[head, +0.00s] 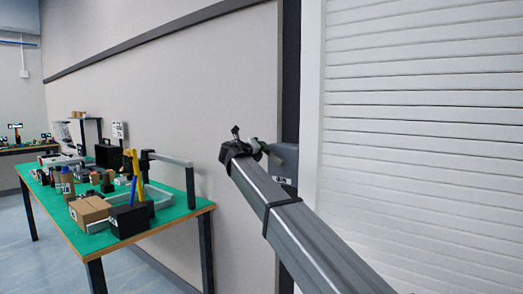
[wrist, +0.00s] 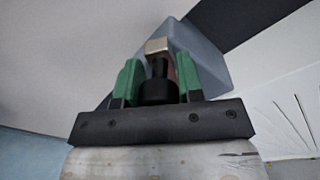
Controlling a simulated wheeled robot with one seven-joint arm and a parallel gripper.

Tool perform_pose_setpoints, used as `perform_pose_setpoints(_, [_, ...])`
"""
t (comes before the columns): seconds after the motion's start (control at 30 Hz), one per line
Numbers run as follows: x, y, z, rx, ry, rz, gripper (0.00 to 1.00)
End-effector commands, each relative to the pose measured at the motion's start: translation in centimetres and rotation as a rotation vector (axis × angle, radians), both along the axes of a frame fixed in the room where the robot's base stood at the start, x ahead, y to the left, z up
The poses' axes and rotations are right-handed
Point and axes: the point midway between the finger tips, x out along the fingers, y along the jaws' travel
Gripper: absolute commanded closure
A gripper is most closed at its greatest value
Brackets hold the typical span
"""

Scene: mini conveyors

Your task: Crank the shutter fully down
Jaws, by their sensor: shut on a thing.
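The white slatted shutter (head: 425,120) fills the right of the head view; its lower edge is not in view. The crank's blue-grey housing (head: 285,158) is on the wall just left of the shutter frame, and it also shows in the wrist view (wrist: 205,55). In the wrist view my gripper (wrist: 158,72) has its green fingers shut on the crank handle's black knob (wrist: 157,90). A light metal end of the crank arm (wrist: 157,45) shows above the knob. In the head view my arm hides most of the gripper and crank.
A green-topped table (head: 170,225) stands left along the wall, with a cardboard box (head: 88,212), a black bin (head: 130,220) and several small items. Another table (head: 18,148) is at the far left. The floor (head: 50,268) in front is clear.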

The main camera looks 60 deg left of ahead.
Motion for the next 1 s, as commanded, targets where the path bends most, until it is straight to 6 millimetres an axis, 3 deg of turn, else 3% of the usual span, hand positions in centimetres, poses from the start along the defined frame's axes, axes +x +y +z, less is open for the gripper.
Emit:
perform_pose_setpoints(0.4, [-0.2, 0.2, -0.4, -0.001, 0.008, 0.006, 1.0])
perform_pose_setpoints(0.43, [-0.2, 0.2, -0.4, 0.0, 0.007, 0.006, 0.56])
perform_pose_setpoints(0.5, [-0.2, 0.1, -0.3, -0.001, 0.006, 0.005, 0.41])
perform_pose_setpoints(0.8, [-0.3, -0.1, -0.2, -0.003, 0.004, 0.001, 0.41])
perform_pose_setpoints(1.0, [-2.5, -0.9, -0.1, -0.003, 0.003, 0.003, 0.41])
